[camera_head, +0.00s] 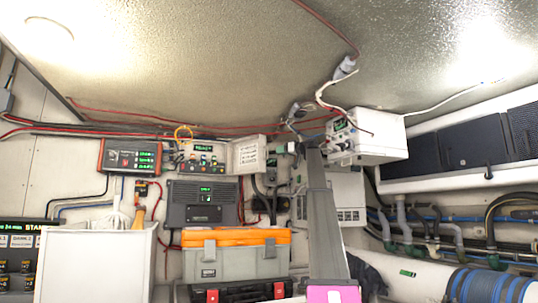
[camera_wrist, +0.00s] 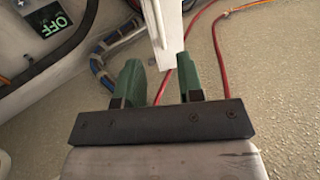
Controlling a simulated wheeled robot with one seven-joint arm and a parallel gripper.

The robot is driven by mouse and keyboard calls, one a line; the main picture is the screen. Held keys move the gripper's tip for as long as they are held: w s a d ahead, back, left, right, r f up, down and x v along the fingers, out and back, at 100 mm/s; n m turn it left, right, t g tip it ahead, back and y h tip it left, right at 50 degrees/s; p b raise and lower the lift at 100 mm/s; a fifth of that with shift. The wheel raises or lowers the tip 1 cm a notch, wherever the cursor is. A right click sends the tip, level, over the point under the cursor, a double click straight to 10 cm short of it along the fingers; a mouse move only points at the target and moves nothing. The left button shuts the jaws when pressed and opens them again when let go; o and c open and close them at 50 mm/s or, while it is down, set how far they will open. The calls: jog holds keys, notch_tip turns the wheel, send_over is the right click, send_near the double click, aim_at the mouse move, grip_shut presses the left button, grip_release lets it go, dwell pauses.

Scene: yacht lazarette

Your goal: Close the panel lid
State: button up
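My gripper (camera_wrist: 160,64) shows in the wrist view with its two green fingers apart. The lower end of a white, narrow panel edge (camera_wrist: 163,30) reaches down between the fingertips, with gaps beside it. This edge may be the panel lid, but I cannot tell for sure. In the head view a white box (camera_head: 372,140) with a small green display hangs at the upper right of my arm. A white plate with printed text (camera_head: 248,155) stands beside a switch panel (camera_head: 200,157) on the wall.
Red cables (camera_wrist: 218,50) run close to my fingers, and a bundled blue-white cable (camera_wrist: 100,68) lies to their left. A green OFF display (camera_wrist: 50,28) is at the upper left. An orange-and-grey toolbox (camera_head: 236,262) and a white bin (camera_head: 95,265) stand below.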

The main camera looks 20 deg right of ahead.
jog(key=x, duration=0.8)
grip_shut()
